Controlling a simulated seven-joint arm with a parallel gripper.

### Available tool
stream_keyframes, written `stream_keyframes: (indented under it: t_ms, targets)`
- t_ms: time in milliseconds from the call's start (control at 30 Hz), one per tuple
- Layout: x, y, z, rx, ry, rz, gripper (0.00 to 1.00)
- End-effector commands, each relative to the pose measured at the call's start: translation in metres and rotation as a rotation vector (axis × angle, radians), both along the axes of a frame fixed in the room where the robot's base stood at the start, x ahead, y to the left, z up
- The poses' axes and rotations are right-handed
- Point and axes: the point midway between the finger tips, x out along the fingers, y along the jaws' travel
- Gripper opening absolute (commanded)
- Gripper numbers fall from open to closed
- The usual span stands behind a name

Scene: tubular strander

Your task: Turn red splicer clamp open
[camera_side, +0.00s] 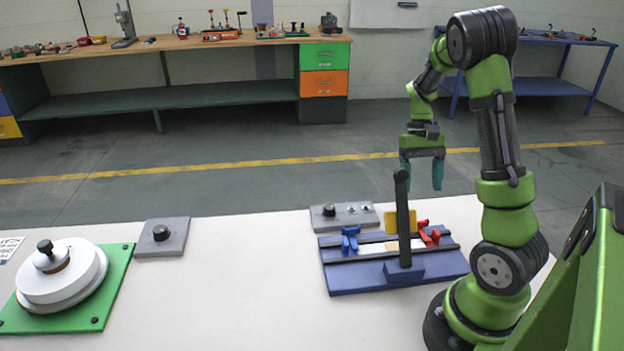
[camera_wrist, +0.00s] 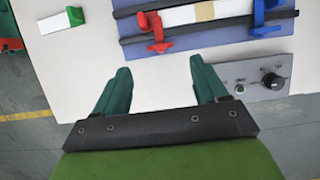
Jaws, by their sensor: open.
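The red splicer clamp (camera_side: 429,234) stands on the right part of the blue splicer base (camera_side: 345,283) in the side view. In the wrist view the red clamp (camera_wrist: 157,33) is at the top middle, just beyond my fingertips. A blue clamp (camera_side: 350,238) sits on the left part of the base; it also shows in the wrist view (camera_wrist: 264,18). A pale strip (camera_side: 378,248) with a tan band lies between the clamps. My gripper (camera_side: 422,175) is open and empty, pointing down above and behind the base. Its teal fingers (camera_wrist: 157,78) touch nothing.
A black post with a yellow plate (camera_side: 391,222) rises from the splicer. A grey knob panel (camera_side: 343,216) lies behind it, another grey knob plate (camera_side: 162,237) to the left. A white round device on a green plate (camera_side: 117,277) is far left. White table between is clear.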

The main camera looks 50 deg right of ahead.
Motion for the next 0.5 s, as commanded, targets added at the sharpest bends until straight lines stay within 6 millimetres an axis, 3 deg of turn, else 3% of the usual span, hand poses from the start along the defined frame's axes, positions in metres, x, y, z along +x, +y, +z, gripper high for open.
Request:
stream_keyframes:
  t_ms: [200, 500]
  targets:
    - [-0.013, 0.013, -0.043, 0.003, 0.005, -0.001, 0.72]
    - [-0.022, 0.021, -0.073, 0.000, 0.001, -0.001, 0.72]
